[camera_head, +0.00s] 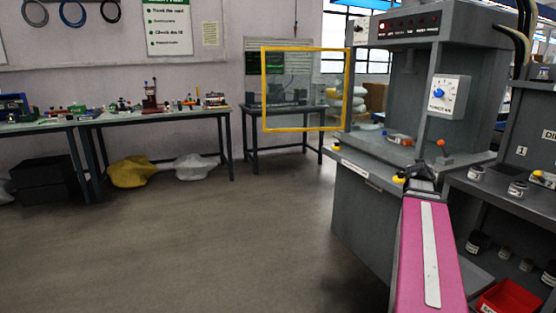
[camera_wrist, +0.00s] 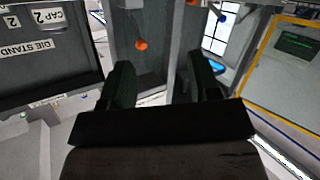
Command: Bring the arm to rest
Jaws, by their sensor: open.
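My arm reaches forward at the right of the head view, its pink link nearest the camera. My gripper (camera_head: 421,180) is at the far end of that link, in front of the grey press machine (camera_head: 367,192). The gripper is small and partly hidden by the arm there. In the wrist view my gripper (camera_wrist: 160,65) shows two dark fingers spread apart, with nothing held between them. An orange ball knob (camera_wrist: 141,45) of the machine shows beyond the fingers; it also shows in the head view (camera_head: 441,143).
A grey die stand (camera_head: 516,196) with small parts stands right of the machine, with a red bin (camera_head: 508,298) low down. A yellow-framed clear panel (camera_head: 305,129) stands at the machine's left. Workbenches (camera_head: 110,119) line the back wall. The floor (camera_head: 220,235) at left is clear.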

